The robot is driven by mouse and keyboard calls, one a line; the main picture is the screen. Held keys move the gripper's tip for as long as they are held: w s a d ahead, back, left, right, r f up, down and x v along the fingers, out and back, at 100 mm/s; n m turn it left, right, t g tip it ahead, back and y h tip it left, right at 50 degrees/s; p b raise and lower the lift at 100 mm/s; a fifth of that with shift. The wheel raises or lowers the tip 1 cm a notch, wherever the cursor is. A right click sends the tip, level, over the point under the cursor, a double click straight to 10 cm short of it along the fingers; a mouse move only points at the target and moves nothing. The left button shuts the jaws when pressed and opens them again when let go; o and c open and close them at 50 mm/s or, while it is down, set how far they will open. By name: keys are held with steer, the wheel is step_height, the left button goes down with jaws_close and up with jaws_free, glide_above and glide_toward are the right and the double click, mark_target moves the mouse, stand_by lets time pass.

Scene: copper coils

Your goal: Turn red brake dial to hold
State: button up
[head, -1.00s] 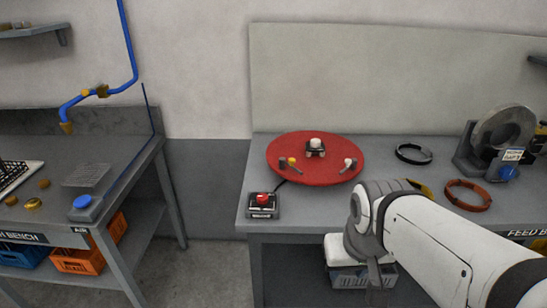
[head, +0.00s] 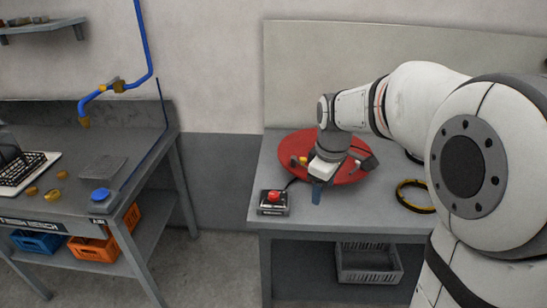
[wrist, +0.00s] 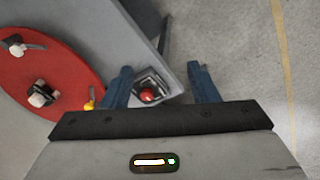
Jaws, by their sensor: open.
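The red brake dial (head: 274,196) is a red knob on a small dark box at the front left corner of the grey bench. It also shows in the wrist view (wrist: 148,95), lying between my two blue fingers, nearer the left one. My gripper (head: 317,192) points down over the bench front, to the right of the dial box in the head view. In the wrist view my gripper (wrist: 161,72) is open and empty, with its fingers apart from the knob. Any hold marking on the dial is too small to read.
A red round plate (head: 296,143) with small clamps lies behind my gripper, partly hidden by my arm. A black and yellow ring (head: 415,207) lies to the right. A grey crate (head: 368,276) sits below. Another bench (head: 140,150) stands left, across an open floor gap.

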steer(key=w+a+f+n+p, duration=0.2)
steer(key=w+a+f+n, duration=0.1)
steer(key=w+a+n, duration=0.55)
steer(key=n+g+p, duration=0.1)
steer(key=n+p, duration=0.1)
steer(key=n, duration=0.2)
glide_above(274, 194)
step_height(274, 194, down, 6)
steer(key=shift+w+f, duration=0.1)
steer(key=shift+a+f, duration=0.1)
steer(key=shift+f, duration=0.2)
steer(key=shift+f+p, duration=0.75)
steer(key=shift+f, duration=2.8)
